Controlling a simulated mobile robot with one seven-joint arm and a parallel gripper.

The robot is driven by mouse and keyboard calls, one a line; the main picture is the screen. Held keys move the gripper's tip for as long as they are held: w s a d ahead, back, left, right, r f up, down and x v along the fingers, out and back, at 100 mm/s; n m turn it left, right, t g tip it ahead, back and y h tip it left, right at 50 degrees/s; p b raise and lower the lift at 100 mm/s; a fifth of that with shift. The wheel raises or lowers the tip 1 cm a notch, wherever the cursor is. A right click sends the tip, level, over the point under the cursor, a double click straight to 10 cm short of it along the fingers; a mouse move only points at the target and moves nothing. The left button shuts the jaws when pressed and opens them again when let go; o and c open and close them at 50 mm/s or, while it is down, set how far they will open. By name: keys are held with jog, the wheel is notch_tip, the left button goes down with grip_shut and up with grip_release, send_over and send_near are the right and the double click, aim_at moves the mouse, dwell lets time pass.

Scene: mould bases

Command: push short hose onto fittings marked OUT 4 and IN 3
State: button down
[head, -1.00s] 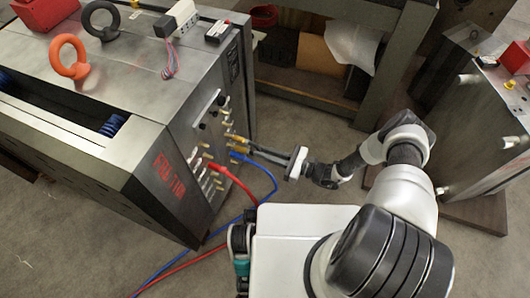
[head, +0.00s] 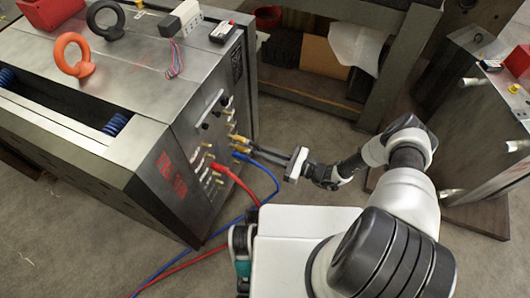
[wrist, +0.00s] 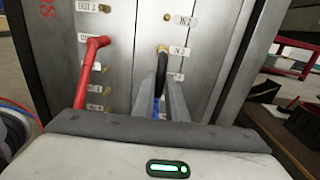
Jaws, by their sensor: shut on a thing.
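The mould base's fitting panel (head: 212,125) carries brass fittings with small labels. In the wrist view, my gripper (wrist: 163,92) is shut on a short black hose (wrist: 161,64) that points at the panel. The hose's far end is at the brass fitting (wrist: 162,48) beside a label that seems to read IN 3; I cannot tell whether it is seated on it. A red hose (wrist: 92,60) ends at the left column, beside a partly hidden OUT label below OUT 3. In the head view, my gripper (head: 262,152) reaches the panel from the right. The hose's other end is hidden.
A red hose (head: 240,182) and a blue hose (head: 268,170) hang from the panel to the floor, close below my gripper. A workbench (head: 330,105) stands behind, and another mould block (head: 480,130) stands at the right.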

jog(key=shift+x, duration=0.9)
dwell(0.5)
jog(key=shift+w+a, duration=0.1)
jog(key=shift+a, duration=0.1)
jog(key=c, duration=1.3)
grip_release()
jog(key=shift+d, duration=0.1)
jog(key=v, duration=0.7)
